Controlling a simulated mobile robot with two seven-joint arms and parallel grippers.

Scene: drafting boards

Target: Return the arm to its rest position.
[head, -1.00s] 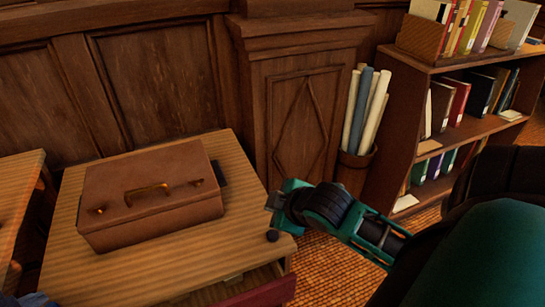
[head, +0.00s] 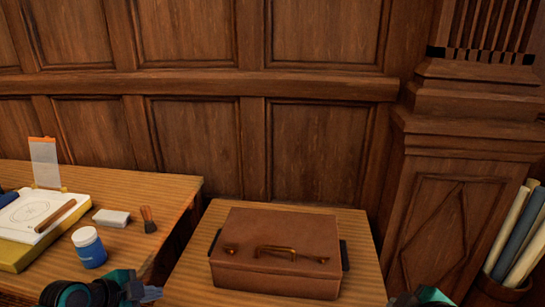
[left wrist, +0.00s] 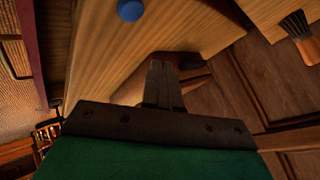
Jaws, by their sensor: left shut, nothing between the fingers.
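My left gripper (head: 148,293) shows at the bottom of the head view, near the front edges of the two desks. It is shut and empty; its closed fingers (left wrist: 163,84) show in the left wrist view. Only a small teal part of my right gripper (head: 425,297) shows at the bottom right of the head view, so its fingers cannot be judged. It is to the right of the brown case (head: 270,240), which lies closed on the right desk (head: 195,285).
The left desk (head: 170,190) holds a blue-labelled jar (head: 89,250), a brush (head: 147,220), a pale block (head: 111,217) and a drawing board (head: 15,255). Panelled wall stands behind. Rolled papers (head: 520,235) stand in a bin at the right.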

